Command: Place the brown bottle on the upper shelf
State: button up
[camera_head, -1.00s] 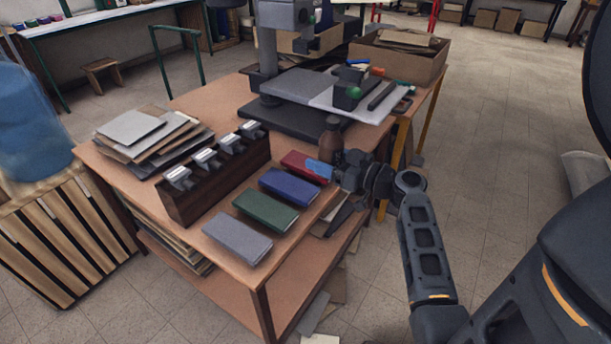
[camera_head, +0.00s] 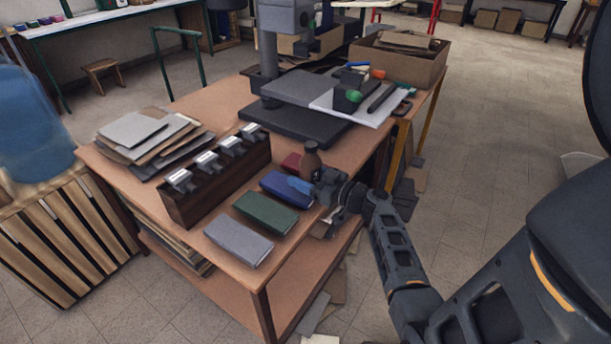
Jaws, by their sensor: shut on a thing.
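The brown bottle (camera_head: 310,160) is upright over the right part of the table's upper board (camera_head: 185,97). My gripper (camera_head: 304,184) reaches in from the right and is shut on the bottle. A light blue fingertip shows in front of it, over the end of the blue case. The bottle's lower part is hidden by my gripper, so I cannot tell whether its base touches the board. The table also has a lower shelf (camera_head: 235,285).
Grey (camera_head: 238,242), green (camera_head: 265,212) and blue (camera_head: 283,189) cases lie in a row; a red one (camera_head: 292,162) is mostly hidden behind. A dark rack (camera_head: 215,180) stands left of them. A press (camera_head: 300,115) stands behind, with a cardboard box (camera_head: 400,60) at the back right.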

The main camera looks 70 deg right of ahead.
jog(key=shift+f+b, duration=0.3)
jog(key=shift+b, duration=0.3)
jog(key=o, duration=1.3)
jog(key=shift+o, duration=0.2)
